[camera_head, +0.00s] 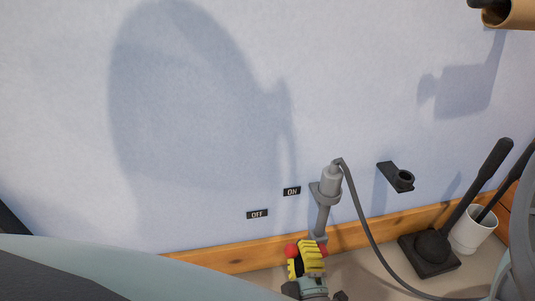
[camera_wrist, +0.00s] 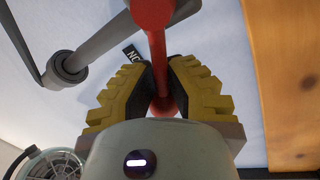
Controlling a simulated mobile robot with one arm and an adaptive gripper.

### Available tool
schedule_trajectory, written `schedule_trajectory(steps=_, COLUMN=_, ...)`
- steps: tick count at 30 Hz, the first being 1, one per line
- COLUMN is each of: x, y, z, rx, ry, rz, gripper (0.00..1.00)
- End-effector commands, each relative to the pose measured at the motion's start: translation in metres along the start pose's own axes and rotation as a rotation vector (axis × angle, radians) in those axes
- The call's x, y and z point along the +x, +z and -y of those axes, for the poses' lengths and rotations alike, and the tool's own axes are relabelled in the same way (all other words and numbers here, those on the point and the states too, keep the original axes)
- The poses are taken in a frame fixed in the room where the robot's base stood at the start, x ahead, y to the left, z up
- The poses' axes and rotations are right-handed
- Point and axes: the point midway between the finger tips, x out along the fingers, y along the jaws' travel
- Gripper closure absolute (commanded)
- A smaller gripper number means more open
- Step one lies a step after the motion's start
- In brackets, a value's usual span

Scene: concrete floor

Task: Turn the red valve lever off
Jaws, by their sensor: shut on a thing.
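The red valve lever (camera_wrist: 154,42) runs down between my gripper's (camera_wrist: 160,88) two black-padded, yellow-backed fingers in the wrist view, and its rounded red end shows between them. My gripper is shut on the lever. In the head view my gripper (camera_head: 307,262) is low in the middle, and red bits of the lever (camera_head: 291,250) show on either side of the yellow fingers. The grey pipe and valve body (camera_head: 323,213) stand just above it. On the wall are the ON label (camera_head: 292,191) and, lower left, the OFF label (camera_head: 257,214). The lever's pivot is hidden in the head view.
A grey hose (camera_head: 362,225) curves from the pipe's top down to the right. A black wall holder (camera_head: 397,178), a black plunger-like tool (camera_head: 434,247) and a white cup (camera_head: 472,230) with a black handle are to the right. A wooden baseboard (camera_head: 220,258) runs along the wall.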

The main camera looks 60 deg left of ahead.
Motion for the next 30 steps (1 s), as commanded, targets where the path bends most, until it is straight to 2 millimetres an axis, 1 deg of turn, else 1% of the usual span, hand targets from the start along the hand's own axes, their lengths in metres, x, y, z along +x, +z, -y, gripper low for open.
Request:
schedule_trajectory(steps=1, x=-0.002, y=0.001, z=0.007, rx=-0.038, ry=0.000, rz=-0.016, gripper=1.00)
schedule_trajectory(steps=3, x=-0.003, y=0.003, z=0.010, rx=-0.097, ry=0.000, rz=-0.027, gripper=1.00)
schedule_trajectory(steps=9, x=-0.004, y=0.007, z=0.017, rx=-0.244, ry=0.001, rz=-0.057, gripper=1.00)
schedule_trajectory(steps=15, x=-0.006, y=0.010, z=0.023, rx=-0.344, ry=-0.002, rz=-0.078, gripper=1.00)
schedule_trajectory(steps=22, x=-0.006, y=0.011, z=0.024, rx=-0.404, ry=-0.002, rz=-0.090, gripper=1.00)
schedule_trajectory(steps=30, x=-0.006, y=0.011, z=0.025, rx=-0.418, ry=-0.004, rz=-0.093, gripper=1.00)
